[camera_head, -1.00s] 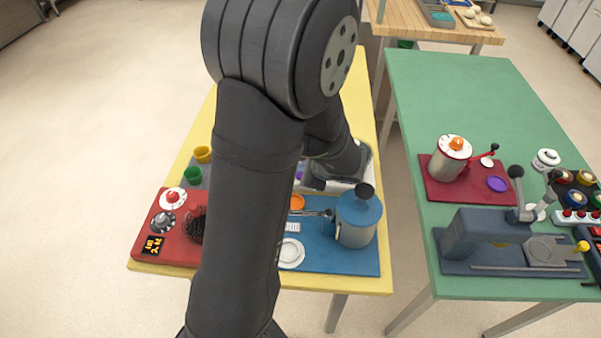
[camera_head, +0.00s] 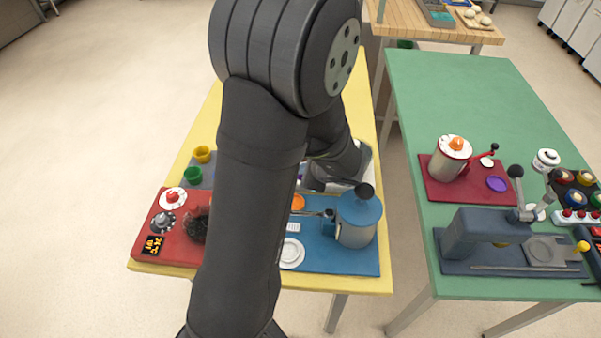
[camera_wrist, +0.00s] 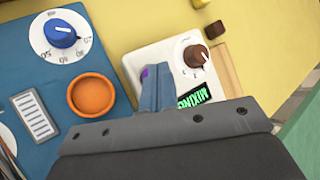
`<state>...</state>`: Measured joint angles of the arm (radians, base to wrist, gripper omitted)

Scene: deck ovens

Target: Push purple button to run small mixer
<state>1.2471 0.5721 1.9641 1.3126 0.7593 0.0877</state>
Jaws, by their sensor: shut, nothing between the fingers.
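In the wrist view a white panel (camera_wrist: 135,62) carries a brown knob (camera_wrist: 196,56) with a dial and a dark display (camera_wrist: 193,97) with green letters that seem to read "MIXING". A purple button (camera_wrist: 145,73) shows only in part at the tips of my gripper (camera_wrist: 154,72). My gripper's fingers are shut together with nothing between them, over the button. I cannot tell whether they touch it or sit just above. In the head view my arm hides my gripper and most of this panel; a bit of purple (camera_head: 299,178) shows beside the arm.
An orange round bowl (camera_wrist: 91,95), a blue knob (camera_wrist: 62,34) and a white slotted plate (camera_wrist: 34,114) sit on the blue panel left of my fingers. A blue-lidded pot (camera_head: 358,219) stands at right. A green table (camera_head: 455,85) holds other devices.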

